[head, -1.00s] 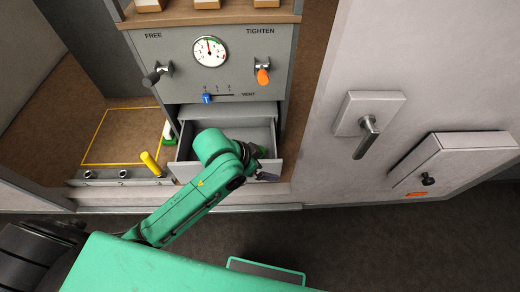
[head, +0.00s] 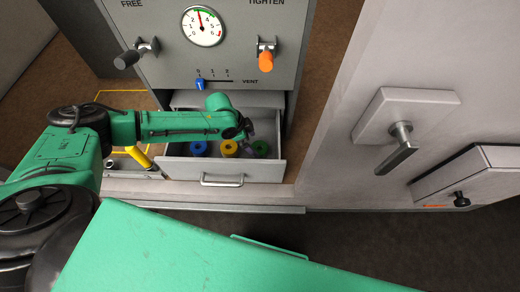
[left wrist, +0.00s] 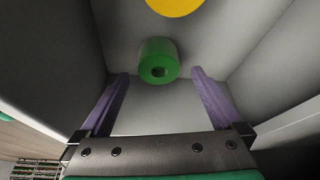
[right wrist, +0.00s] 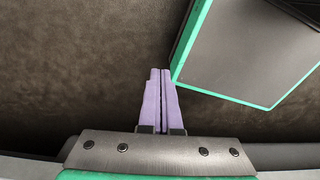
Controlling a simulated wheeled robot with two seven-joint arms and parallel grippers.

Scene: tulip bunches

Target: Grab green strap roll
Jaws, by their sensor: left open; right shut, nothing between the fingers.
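The green strap roll (head: 261,147) lies in the open drawer at its right end. It also shows in the left wrist view (left wrist: 158,62), standing on the drawer floor with its round hole towards the camera. My left gripper (head: 248,135) is over the drawer, close to the green roll. In the left wrist view its purple fingers (left wrist: 160,75) are open, one on each side of the roll's line, and the roll sits just beyond and between the tips. My right gripper (right wrist: 158,72) is shut and empty above the dark floor.
A yellow roll (head: 229,148) and a blue roll (head: 199,148) lie left of the green one. The drawer front (head: 225,171) with its handle stands before them. The drawer walls (left wrist: 262,45) flank my left fingers. The cabinet face (head: 220,45) rises behind.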

